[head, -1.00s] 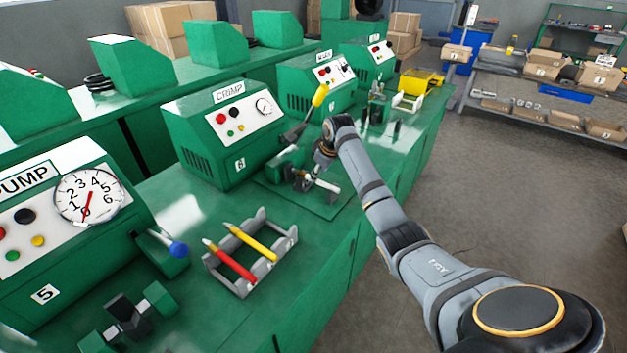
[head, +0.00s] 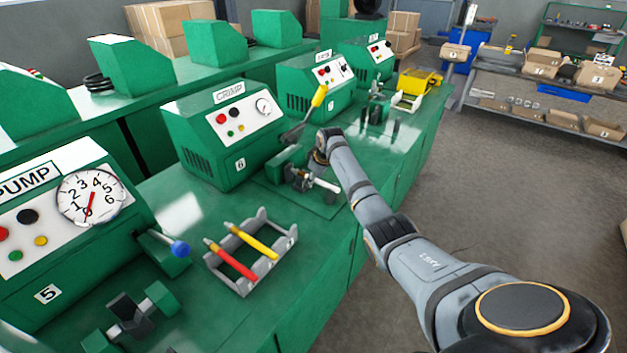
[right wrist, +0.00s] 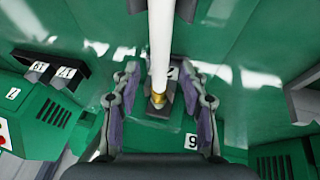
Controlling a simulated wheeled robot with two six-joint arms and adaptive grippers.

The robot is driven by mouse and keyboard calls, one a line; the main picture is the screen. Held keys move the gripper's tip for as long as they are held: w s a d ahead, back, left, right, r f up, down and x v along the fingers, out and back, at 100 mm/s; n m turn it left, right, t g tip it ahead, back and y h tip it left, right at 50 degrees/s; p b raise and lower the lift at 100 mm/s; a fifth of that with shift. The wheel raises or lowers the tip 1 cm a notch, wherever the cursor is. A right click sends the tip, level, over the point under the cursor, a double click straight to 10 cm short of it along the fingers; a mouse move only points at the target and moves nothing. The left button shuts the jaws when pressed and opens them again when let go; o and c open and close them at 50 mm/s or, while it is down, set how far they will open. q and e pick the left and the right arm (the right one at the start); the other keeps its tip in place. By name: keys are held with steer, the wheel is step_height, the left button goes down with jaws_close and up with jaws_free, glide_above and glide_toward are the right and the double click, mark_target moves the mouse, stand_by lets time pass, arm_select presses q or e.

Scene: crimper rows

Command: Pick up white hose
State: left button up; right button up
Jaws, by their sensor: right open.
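The white hose (right wrist: 160,40) runs straight down the middle of the right wrist view and ends in a brass-coloured fitting at a dark block. In the head view a short white piece (head: 326,185) of it shows at the fixture in front of the crimp machine. My right gripper (right wrist: 159,72) is open, with one finger on each side of the hose; I see no clear contact. In the head view this gripper is mostly hidden behind its own wrist, over the fixture. My left gripper is not in view.
A grey rack (head: 290,238) holds a red hose (head: 236,262) and a yellow hose (head: 256,243). The crimp machine (head: 205,130) with a yellow-handled lever (head: 319,96) stands beside the fixture. The pump machine (head: 60,260) is at the left.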

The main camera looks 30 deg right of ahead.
steer(key=shift+f, duration=0.15)
jaws_close()
stand_by(0.4)
steer(key=shift+r+b, duration=0.3)
step_height(320, 180, up, 3)
steer(key=shift+b, duration=0.35)
steer(key=s+a+r+b, duration=0.1)
steer(key=s+r, duration=0.9)
steer(key=s, duration=0.4)
steer(key=shift+b, duration=0.4)
